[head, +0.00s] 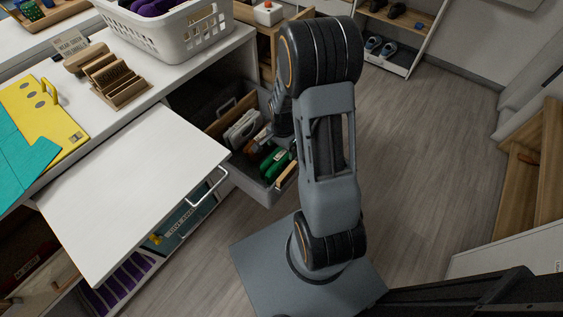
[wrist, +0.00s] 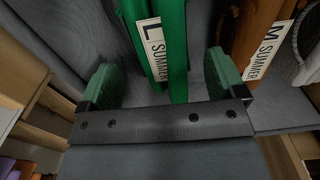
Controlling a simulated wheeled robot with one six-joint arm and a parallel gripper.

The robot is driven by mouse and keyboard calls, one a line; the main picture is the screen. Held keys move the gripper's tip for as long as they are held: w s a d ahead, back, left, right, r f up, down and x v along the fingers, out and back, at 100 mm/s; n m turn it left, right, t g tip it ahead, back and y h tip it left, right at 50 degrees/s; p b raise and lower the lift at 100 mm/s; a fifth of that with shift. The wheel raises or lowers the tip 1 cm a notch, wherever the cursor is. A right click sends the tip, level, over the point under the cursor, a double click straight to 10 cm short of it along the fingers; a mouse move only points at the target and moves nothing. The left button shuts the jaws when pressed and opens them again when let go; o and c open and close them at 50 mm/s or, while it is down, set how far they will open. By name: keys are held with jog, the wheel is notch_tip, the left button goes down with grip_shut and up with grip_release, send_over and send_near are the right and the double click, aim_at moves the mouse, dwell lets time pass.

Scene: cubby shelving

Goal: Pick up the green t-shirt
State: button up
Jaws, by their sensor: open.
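The green t-shirt (wrist: 172,40) is folded and stands upright, with a white tag reading "L SUMMER". In the wrist view it is between the two green-padded fingers of my gripper (wrist: 162,66). The gripper is open, and gaps show on both sides of the shirt. In the head view, green cloth (head: 274,164) shows in the grey pull-out bin (head: 262,190). My own arm covers part of the bin there, and the fingers cannot be made out clearly.
Grey-white folded items (head: 242,130) stand farther back in the bin. A white cabinet door or panel (head: 135,185) lies left of the bin. A white basket (head: 185,32) is on the counter above. Open floor lies right.

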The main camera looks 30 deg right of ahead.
aim_at(282, 152)
jog(key=shift+a+f+b, duration=0.15)
jog(key=shift+f+b, duration=0.8)
jog(key=shift+f, duration=2.15)
jog(key=c, duration=1.1)
